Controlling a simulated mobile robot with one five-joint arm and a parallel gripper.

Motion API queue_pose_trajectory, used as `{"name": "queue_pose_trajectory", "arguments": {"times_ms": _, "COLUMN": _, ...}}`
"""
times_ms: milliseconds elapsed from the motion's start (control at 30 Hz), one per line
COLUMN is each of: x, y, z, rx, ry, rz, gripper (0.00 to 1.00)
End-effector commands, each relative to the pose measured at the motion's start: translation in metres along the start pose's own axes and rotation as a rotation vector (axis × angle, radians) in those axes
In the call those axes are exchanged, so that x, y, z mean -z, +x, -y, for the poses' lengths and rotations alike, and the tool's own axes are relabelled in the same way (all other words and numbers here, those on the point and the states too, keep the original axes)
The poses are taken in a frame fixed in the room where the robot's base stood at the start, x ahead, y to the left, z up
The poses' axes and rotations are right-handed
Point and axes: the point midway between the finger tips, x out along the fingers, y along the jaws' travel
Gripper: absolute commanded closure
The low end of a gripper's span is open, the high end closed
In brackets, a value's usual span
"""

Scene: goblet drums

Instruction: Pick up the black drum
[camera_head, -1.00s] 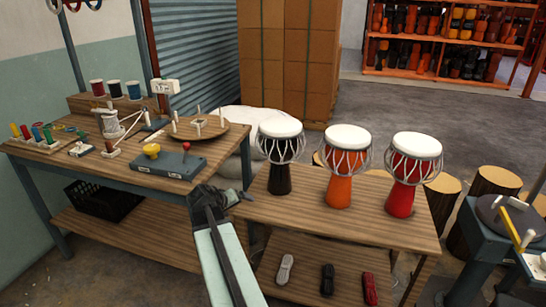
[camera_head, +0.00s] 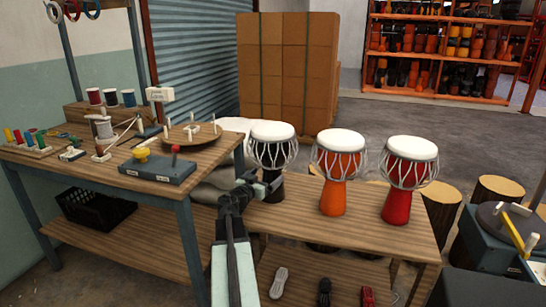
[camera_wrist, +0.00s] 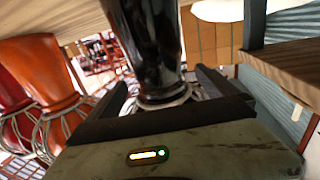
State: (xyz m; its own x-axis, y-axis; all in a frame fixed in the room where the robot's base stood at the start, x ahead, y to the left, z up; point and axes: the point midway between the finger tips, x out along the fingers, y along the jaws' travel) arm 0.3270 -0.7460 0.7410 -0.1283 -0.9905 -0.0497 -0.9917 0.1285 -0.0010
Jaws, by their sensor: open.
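The black drum (camera_head: 270,153), with a white head and silver cords, stands upright at the left end of the low wooden bench. My gripper (camera_head: 262,186) is beside its lower stem at the bench's left edge. In the wrist view the glossy black body of the drum (camera_wrist: 150,40) stands between the two dark fingers of my gripper (camera_wrist: 160,88). The jaws are open, one finger on each side; whether either touches is not clear. The drum's lower left side is partly hidden by my gripper in the head view.
An orange drum (camera_head: 336,175) and a red drum (camera_head: 402,185) stand to the right on the same bench (camera_head: 300,225). A taller worktable (camera_head: 120,180) with spools and tools is close on the left. Stumps (camera_head: 497,190) stand behind.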

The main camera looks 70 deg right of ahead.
Motion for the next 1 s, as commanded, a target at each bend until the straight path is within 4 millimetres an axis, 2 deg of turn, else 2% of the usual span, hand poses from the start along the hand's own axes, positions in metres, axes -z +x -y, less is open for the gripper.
{"name": "queue_pose_trajectory", "arguments": {"times_ms": 133, "x": 0.001, "y": 0.013, "z": -0.003, "rx": -0.006, "ry": 0.000, "rz": 0.000, "gripper": 0.02}}
{"name": "queue_pose_trajectory", "arguments": {"times_ms": 367, "x": 0.002, "y": 0.052, "z": -0.004, "rx": -0.007, "ry": -0.001, "rz": 0.000, "gripper": 0.02}}
{"name": "queue_pose_trajectory", "arguments": {"times_ms": 567, "x": 0.002, "y": 0.054, "z": -0.005, "rx": -0.005, "ry": 0.000, "rz": 0.001, "gripper": 0.02}}
{"name": "queue_pose_trajectory", "arguments": {"times_ms": 600, "x": 0.002, "y": 0.054, "z": -0.005, "rx": -0.006, "ry": 0.000, "rz": 0.001, "gripper": 0.05}}
{"name": "queue_pose_trajectory", "arguments": {"times_ms": 933, "x": 0.002, "y": 0.054, "z": -0.005, "rx": -0.006, "ry": 0.000, "rz": 0.001, "gripper": 0.97}}
{"name": "queue_pose_trajectory", "arguments": {"times_ms": 1000, "x": 0.003, "y": 0.054, "z": -0.005, "rx": -0.006, "ry": -0.002, "rz": 0.000, "gripper": 1.00}}
